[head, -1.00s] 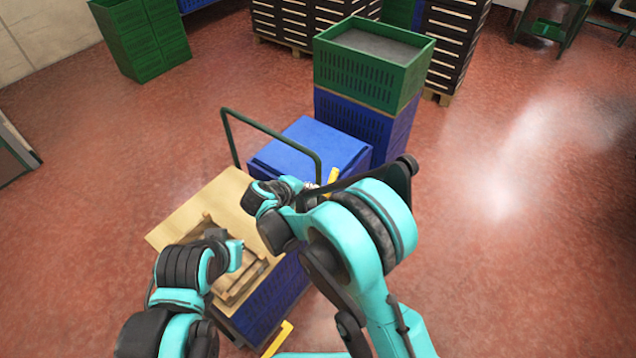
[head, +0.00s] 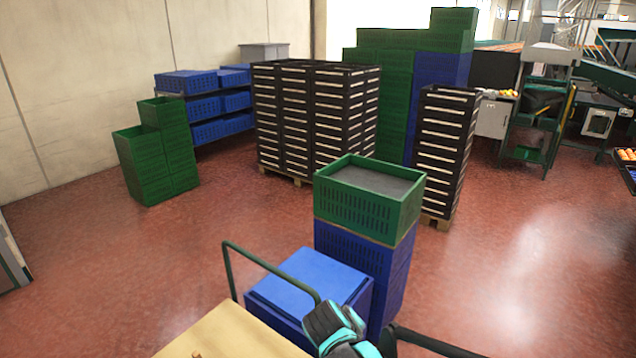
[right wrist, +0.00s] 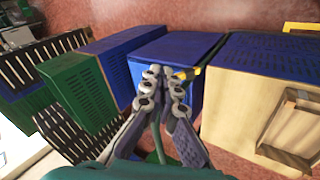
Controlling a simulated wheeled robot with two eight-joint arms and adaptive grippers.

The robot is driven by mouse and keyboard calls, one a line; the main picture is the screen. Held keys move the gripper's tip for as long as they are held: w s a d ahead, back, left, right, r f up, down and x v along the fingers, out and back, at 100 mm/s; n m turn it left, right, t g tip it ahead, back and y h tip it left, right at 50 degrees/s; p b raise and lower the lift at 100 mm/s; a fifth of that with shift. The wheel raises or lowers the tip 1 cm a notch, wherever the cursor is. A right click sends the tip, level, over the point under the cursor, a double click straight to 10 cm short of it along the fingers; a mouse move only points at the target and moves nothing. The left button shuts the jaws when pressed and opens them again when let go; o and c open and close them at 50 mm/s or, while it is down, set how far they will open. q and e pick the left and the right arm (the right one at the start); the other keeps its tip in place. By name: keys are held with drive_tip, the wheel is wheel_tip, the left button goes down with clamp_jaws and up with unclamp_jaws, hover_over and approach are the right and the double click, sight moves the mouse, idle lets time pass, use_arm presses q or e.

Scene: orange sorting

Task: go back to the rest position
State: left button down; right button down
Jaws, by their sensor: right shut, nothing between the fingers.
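In the head view, part of my right arm shows at the bottom, in front of the blue crate (head: 310,282); its gripper is not visible there. In the right wrist view, my right gripper (right wrist: 165,72) has its fingertips together with nothing between them. It points toward the blue crate, which also shows in the wrist view (right wrist: 190,50). My left gripper is not in either current view.
A tan board (head: 235,335) lies at the bottom of the head view, beside a dark green rail (head: 265,262). A green crate (head: 368,202) sits on blue crates (head: 375,290). Black crate stacks (head: 315,120) stand behind. Red floor (head: 520,270) is clear at the right.

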drive_tip(key=s+d+r+m+y, duration=0.1)
drive_tip(key=s+d+m, duration=0.2)
drive_tip(key=s, duration=0.5)
drive_tip(key=s+d+r+m+t+y, duration=0.1)
drive_tip(key=s+d+m, duration=0.3)
drive_tip(key=s, duration=0.5)
drive_tip(key=shift+d+r+y, duration=0.35)
drive_tip(key=shift+d+y, duration=0.35)
drive_tip(key=shift+d, duration=0.4)
